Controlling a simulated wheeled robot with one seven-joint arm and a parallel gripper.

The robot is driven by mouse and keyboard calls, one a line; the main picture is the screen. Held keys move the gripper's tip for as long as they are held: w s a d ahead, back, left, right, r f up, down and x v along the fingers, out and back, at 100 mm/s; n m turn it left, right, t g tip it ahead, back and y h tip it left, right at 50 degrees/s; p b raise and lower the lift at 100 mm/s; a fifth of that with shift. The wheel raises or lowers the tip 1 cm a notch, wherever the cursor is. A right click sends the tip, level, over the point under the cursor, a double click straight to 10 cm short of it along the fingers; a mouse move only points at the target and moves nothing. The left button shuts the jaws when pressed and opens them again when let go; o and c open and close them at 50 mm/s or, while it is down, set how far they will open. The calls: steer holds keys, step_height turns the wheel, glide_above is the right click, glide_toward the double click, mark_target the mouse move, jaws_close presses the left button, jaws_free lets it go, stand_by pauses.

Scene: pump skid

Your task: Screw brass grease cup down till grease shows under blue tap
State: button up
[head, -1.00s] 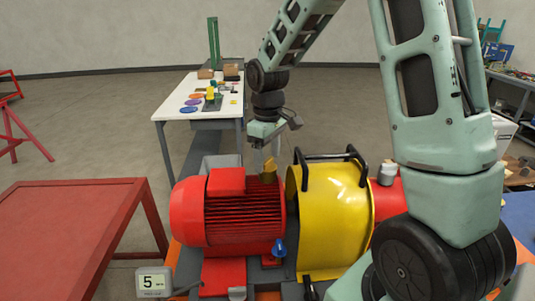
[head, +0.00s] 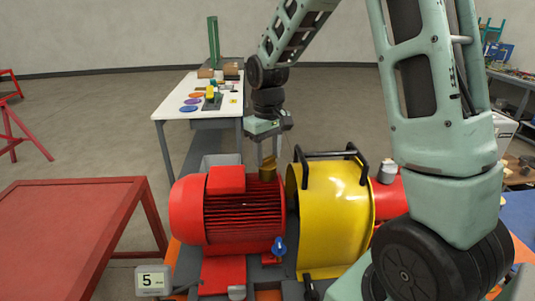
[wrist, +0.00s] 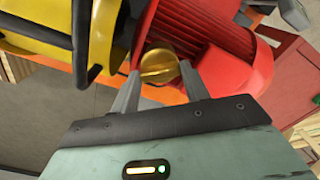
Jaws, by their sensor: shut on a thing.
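The brass grease cup (wrist: 158,66) sits between the fingers of my gripper (wrist: 160,80) in the wrist view, and the fingers are shut on its sides. In the head view the cup (head: 268,172) shows at the back right of the red motor (head: 243,215), beside the yellow guard, with my gripper (head: 268,155) above it. The blue tap (head: 279,246) is low at the motor's front right. I cannot make out any grease under the tap.
The yellow guard (head: 335,220) with black handles (head: 325,154) stands close to the right of the cup. A red table (head: 70,235) is at the left. A white table (head: 200,104) with small parts stands behind.

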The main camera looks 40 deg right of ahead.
mark_target(268, 156)
steer(key=m, duration=0.5)
steer(key=shift+r, duration=0.1)
steer(key=shift+w, duration=0.1)
stand_by(0.4)
steer(key=o, duration=1)
step_height(268, 156, up, 17)
steer(key=b, duration=0.4)
steer(key=shift+r, duration=0.2)
